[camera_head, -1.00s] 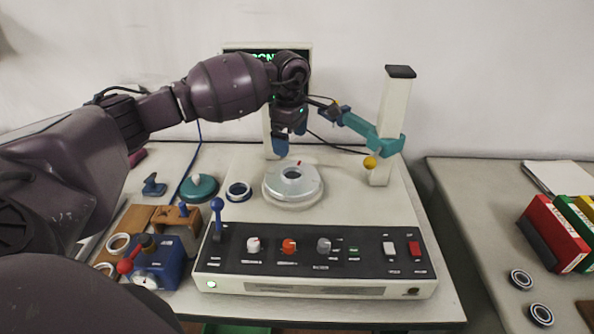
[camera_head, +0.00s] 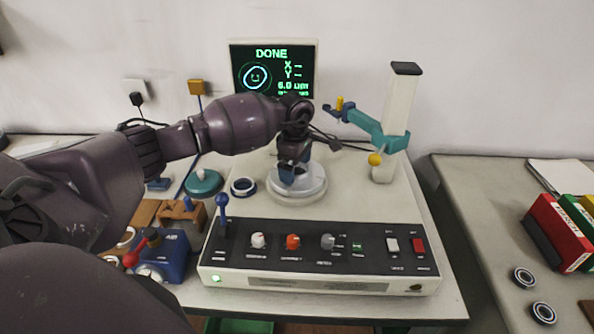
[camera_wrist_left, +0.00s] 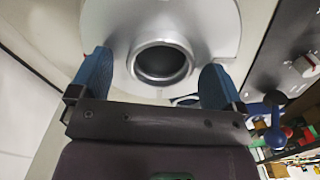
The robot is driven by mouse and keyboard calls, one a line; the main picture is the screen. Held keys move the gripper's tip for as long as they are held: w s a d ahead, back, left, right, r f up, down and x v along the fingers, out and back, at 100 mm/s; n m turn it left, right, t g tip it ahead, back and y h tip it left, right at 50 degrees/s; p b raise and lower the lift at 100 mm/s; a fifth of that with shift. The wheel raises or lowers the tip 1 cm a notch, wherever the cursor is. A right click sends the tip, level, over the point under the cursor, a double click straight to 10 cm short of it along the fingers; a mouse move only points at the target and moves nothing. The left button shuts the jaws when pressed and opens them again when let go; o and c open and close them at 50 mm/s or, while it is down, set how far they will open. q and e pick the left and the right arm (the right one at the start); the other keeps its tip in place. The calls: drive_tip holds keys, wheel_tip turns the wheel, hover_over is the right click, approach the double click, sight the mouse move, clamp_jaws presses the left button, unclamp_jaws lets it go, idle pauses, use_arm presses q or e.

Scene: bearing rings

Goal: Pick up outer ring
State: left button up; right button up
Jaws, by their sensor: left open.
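A shiny metal ring (camera_wrist_left: 161,62) sits around the middle of a round silver turntable (camera_wrist_left: 222,25) in the left wrist view. The turntable also shows in the head view (camera_head: 312,190), where my gripper covers its middle and hides the ring. My left gripper (camera_head: 293,176) points down over the turntable, open. In the left wrist view its two blue fingers stand apart on either side of the ring, with gaps on both sides. Nothing is held. My right gripper is not in view.
A screen (camera_head: 274,68) reading DONE stands behind. A teal arm (camera_head: 368,126) on a white post (camera_head: 398,105) is at right of my gripper. A blue-edged ring (camera_head: 243,187) and teal disc (camera_head: 204,184) lie left. A control panel (camera_head: 320,256) with a blue lever (camera_head: 222,210) is in front.

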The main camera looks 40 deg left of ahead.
use_arm(q)
drive_tip(key=c, duration=1)
drive_tip(key=shift+c, duration=0.2)
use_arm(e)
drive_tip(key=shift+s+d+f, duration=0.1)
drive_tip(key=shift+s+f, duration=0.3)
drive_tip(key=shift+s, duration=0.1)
use_arm(q)
drive_tip(key=shift+r, duration=0.15)
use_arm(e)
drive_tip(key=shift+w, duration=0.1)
